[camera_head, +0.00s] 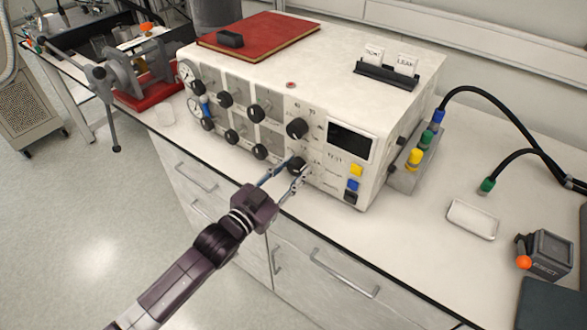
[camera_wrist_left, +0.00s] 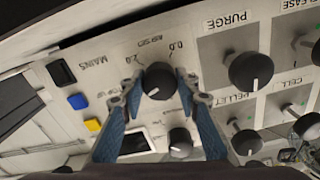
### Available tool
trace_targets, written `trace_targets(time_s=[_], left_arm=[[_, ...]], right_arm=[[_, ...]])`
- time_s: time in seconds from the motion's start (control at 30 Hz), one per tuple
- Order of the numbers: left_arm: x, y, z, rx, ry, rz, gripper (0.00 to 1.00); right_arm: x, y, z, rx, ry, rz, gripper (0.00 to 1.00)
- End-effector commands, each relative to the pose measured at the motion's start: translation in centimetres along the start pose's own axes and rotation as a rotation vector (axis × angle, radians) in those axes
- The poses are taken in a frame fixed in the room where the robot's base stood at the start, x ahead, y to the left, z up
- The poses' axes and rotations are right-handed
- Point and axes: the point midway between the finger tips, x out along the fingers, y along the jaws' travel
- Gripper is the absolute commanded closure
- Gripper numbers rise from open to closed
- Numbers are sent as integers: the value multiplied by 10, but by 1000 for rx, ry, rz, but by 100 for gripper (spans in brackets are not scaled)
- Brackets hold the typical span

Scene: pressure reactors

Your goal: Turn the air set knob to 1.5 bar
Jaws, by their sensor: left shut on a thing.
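The air set knob (camera_head: 296,164) is a black round knob low on the front of the white control box (camera_head: 322,170). In the left wrist view the knob (camera_wrist_left: 158,80) sits beside its label, with 0.0 and 2.0 marks around it. A pale pointer line shows on its face; I cannot read its exact setting. My left gripper (camera_head: 297,166) is shut on this knob, with a blue-grey finger on each side of it in the left wrist view (camera_wrist_left: 157,92). The fingers partly hide the knob in the head view. My right gripper is not in view.
Another black knob (camera_head: 297,128) sits just above, next to a dark display (camera_head: 350,142). Yellow, blue and black buttons (camera_head: 353,184) are to the right. Several more knobs line the panel's left. A red book (camera_head: 262,38) lies on the box. Black hoses (camera_head: 505,105) cross the counter at right.

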Motion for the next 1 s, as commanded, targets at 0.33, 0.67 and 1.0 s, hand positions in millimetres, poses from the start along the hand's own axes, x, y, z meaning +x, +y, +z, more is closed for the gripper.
trace_targets(time_s=[0.33, 0.67, 1.0], left_arm=[[0, 0, 2, -2, -4, 1, 53], [-10, 1, 2, -2, -4, 1, 53], [-79, 1, 2, -1, -6, 2, 53]], right_arm=[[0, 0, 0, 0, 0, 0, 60], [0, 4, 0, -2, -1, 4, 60], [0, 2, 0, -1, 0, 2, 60]])
